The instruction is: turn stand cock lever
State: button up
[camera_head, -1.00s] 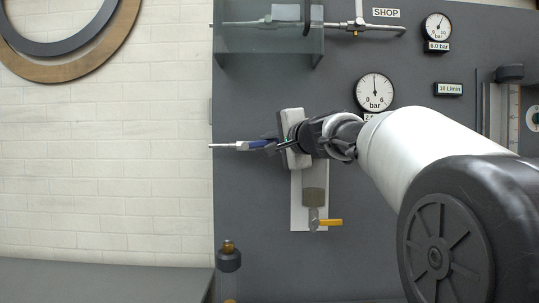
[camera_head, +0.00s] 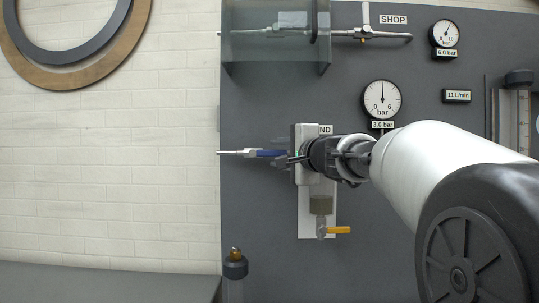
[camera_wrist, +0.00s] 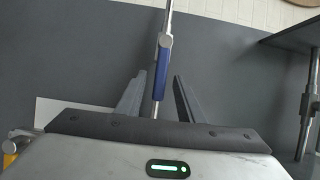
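The blue cock lever (camera_head: 270,153) lies along a thin metal pipe at the panel's left edge, left of my gripper in the head view. A sign ending in "ND" (camera_head: 326,130) shows partly behind my gripper. In the wrist view the blue lever (camera_wrist: 160,78) stands between the two dark fingers of my gripper (camera_wrist: 160,80), with a gap visible on each side. The fingers are open around it; I see no clear contact. In the head view my gripper (camera_head: 287,157) hides the cock's body and the fingertips are hard to tell from the lever.
A small yellow lever (camera_head: 337,230) sits below a filter bowl on a white plate. A clear shield (camera_head: 275,50) covers a pipe above. A gauge (camera_head: 381,99) is labelled 3.0 bar; a flow display (camera_head: 457,96) reads 11 L/min. A dark-capped bottle (camera_head: 235,266) stands lower left.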

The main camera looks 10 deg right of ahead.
jog(key=shift+s+d, duration=0.1)
jog(key=shift+s, duration=0.3)
jog(key=v, duration=0.6)
dwell(0.4)
